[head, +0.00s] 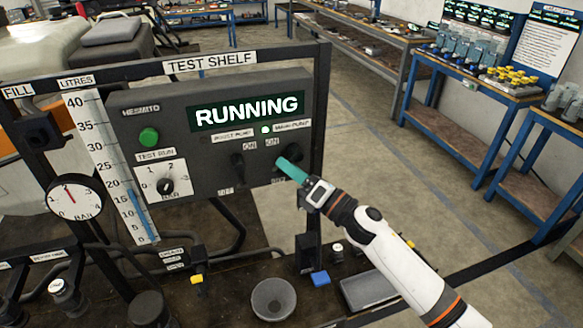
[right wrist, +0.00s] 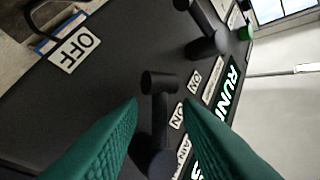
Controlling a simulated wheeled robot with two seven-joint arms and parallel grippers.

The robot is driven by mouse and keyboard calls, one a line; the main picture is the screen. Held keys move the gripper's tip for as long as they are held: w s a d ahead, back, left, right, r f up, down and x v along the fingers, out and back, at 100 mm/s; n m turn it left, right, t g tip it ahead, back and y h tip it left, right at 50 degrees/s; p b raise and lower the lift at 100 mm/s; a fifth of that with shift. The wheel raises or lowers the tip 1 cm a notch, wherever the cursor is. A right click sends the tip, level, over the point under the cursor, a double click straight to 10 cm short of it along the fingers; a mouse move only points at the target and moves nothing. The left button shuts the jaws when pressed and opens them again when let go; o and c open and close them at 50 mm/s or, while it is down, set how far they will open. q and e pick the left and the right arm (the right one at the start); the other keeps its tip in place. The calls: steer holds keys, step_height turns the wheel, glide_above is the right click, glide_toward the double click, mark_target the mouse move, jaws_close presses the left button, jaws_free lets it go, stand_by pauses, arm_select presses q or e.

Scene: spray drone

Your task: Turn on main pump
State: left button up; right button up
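The grey control panel (head: 212,160) of the test shelf stands in the middle of the head view. Its display (head: 247,111) reads RUNNING. The main pump lever (head: 291,152) is black and sits at the panel's right, partly hidden by my right gripper (head: 291,168). In the right wrist view, the green fingers (right wrist: 160,106) are open with the main pump lever (right wrist: 159,84) between them; I cannot tell whether they touch it. An ON label (right wrist: 177,116) lies beside it. My left gripper is not in view.
The boost pump lever (head: 238,166) is left of the main one and also shows in the right wrist view (right wrist: 205,38).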

steer(key=shift+c, duration=0.4)
jaws_close()
steer(key=m+t+b, duration=0.1)
steer(key=m+b, duration=0.2)
steer(key=m+t+b, duration=0.2)
steer(key=m+b, duration=0.1)
steer(key=a+r+m+t+h+b, duration=0.1)
steer(key=m+t+b, duration=0.1)
steer(key=b, duration=0.1)
steer(key=shift+s+m, duration=0.15)
steer(key=shift+m, duration=0.25)
steer(key=shift+r+m+t+h+b, duration=0.2)
steer(key=shift+m+t+h+b, duration=0.1)
steer(key=shift+m+t+h, duration=0.3)
